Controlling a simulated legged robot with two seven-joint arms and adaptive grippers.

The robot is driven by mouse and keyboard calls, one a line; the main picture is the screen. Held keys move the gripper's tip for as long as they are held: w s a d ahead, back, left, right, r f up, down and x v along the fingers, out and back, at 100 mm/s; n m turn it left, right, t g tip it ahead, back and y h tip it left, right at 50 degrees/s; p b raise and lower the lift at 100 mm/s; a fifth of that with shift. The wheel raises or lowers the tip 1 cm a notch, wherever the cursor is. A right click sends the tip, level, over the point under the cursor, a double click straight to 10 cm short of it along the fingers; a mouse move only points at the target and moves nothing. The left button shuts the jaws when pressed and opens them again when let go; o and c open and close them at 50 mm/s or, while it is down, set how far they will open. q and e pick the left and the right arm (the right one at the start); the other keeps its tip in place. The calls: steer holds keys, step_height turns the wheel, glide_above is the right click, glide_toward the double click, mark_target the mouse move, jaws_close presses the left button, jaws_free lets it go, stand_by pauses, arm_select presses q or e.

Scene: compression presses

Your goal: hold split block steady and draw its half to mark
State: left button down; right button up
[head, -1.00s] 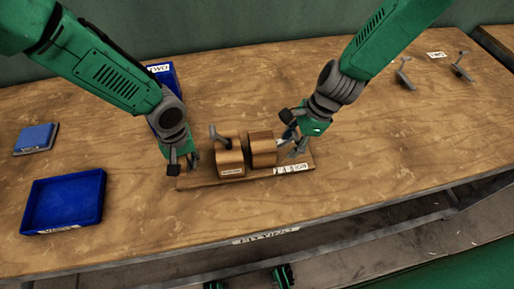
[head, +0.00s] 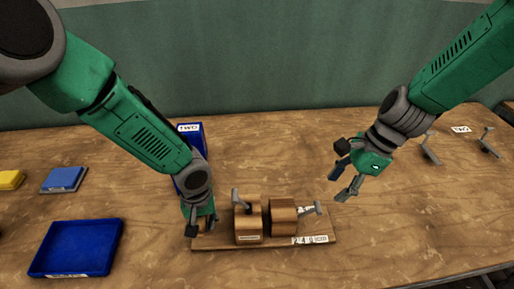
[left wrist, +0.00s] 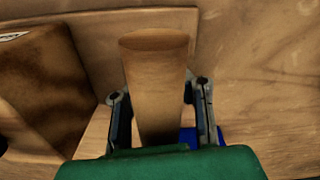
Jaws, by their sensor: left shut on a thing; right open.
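The split block stands on a wooden base board (head: 216,243). Its left half (head: 248,222) has a grey lever on top, and its right half (head: 284,215) has a grey handle (head: 311,209) on its right side. A narrow gap shows between the halves. My left gripper (head: 201,224) is at the board's left end, shut on a wooden post (left wrist: 156,85), which stands between its fingers in the left wrist view. My right gripper (head: 340,184) is open and empty, above and right of the handle, apart from it. A white label (head: 310,240) on the board's front reads "2 4 0".
A blue tray (head: 74,272) lies at the left, with a blue block (head: 63,179) and a yellow one (head: 10,180) behind it. A blue bin (head: 187,135) stands behind my left gripper. Grey levers (head: 430,150) stand at the right. Table right of the board is clear.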

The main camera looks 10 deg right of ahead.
arm_select(q)
steer(key=c, duration=1.4)
jaws_free()
